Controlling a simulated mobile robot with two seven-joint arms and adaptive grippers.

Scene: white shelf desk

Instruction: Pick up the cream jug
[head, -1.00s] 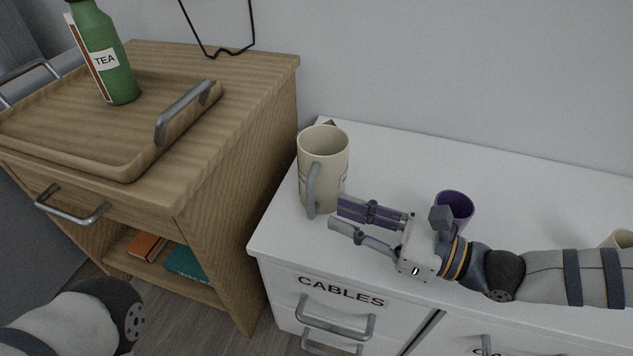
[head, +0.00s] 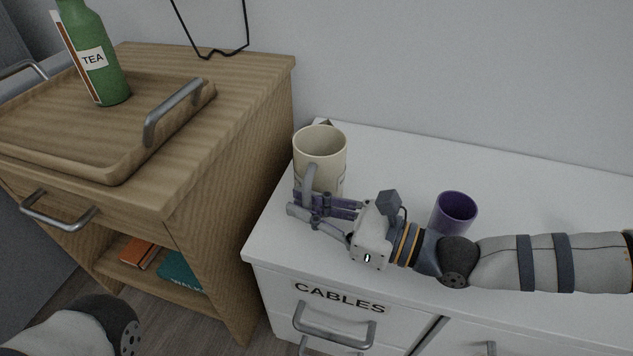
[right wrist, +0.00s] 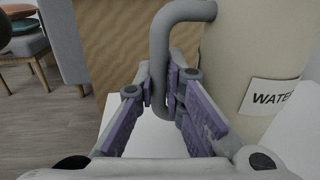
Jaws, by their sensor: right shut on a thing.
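The cream jug (head: 328,168) stands upright at the left end of the white desk top, its grey handle (head: 309,178) facing the front. In the right wrist view the jug (right wrist: 255,50) fills the upper right and carries a label, partly cut off, that reads "WATE". My right gripper (head: 304,204) is shut on the lower part of the handle; in the right wrist view its purple-padded fingers (right wrist: 166,100) close around the grey bar. The jug appears to rest on the desk. My left gripper is out of view; only part of that arm shows at lower left.
A purple cup (head: 455,212) stands right of the jug, just behind my right arm. A wooden cabinet (head: 235,190) is to the left, with a wooden tray (head: 120,172) and green TEA bottle (head: 92,55) on top. The desk behind the cup is clear.

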